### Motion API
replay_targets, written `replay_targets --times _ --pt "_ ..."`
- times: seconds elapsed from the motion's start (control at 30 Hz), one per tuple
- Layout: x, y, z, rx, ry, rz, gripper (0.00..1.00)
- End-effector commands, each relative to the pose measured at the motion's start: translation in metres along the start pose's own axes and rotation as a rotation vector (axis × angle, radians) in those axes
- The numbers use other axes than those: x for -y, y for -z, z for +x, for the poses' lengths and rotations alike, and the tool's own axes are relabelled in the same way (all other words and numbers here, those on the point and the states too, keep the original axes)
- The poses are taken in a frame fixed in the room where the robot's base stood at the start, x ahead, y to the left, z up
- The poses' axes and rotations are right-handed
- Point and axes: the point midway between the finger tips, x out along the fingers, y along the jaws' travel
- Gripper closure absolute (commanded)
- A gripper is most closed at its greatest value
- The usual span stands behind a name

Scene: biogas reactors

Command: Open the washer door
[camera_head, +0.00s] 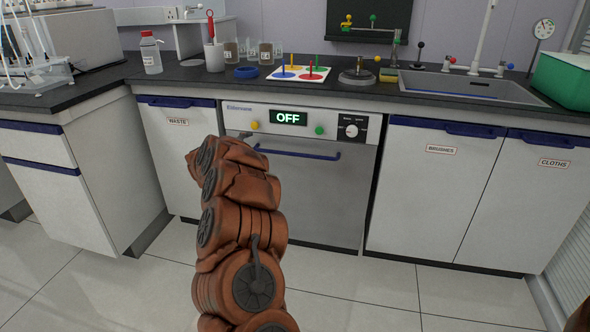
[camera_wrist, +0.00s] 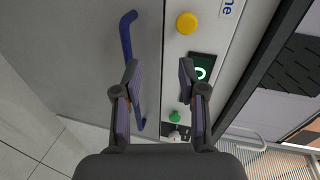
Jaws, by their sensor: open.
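The washer (camera_head: 222,108) is built in under the counter. Its grey metal door (camera_head: 325,195) is shut, with a blue bar handle (camera_head: 310,155) along the top. Its display (camera_head: 289,118) reads OFF. My gripper (camera_wrist: 158,68) is open and empty in front of the washer's upper left part. In the wrist view the blue handle (camera_wrist: 126,38) runs partly behind the left finger, and the display (camera_wrist: 202,67) shows beside the right finger. The fingers appear apart from the handle. In the head view my arm hides the door's left part and most of the gripper.
A WASTE cabinet (camera_head: 180,165) stands left, a BRUSHES cabinet (camera_head: 430,195) right. The tiled floor (camera_head: 370,300) in front is clear.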

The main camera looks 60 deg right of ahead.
Motion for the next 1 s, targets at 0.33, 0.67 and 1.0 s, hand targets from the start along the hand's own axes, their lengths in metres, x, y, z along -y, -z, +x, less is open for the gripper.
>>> replay_targets --times 0.33,0.67,1.0 --pt "-0.064 0.110 0.047 -0.345 0.025 0.068 0.59" --pt "-0.066 0.123 0.075 -0.355 0.026 0.067 0.59" --pt "-0.064 0.135 0.109 -0.352 0.025 0.067 0.59"
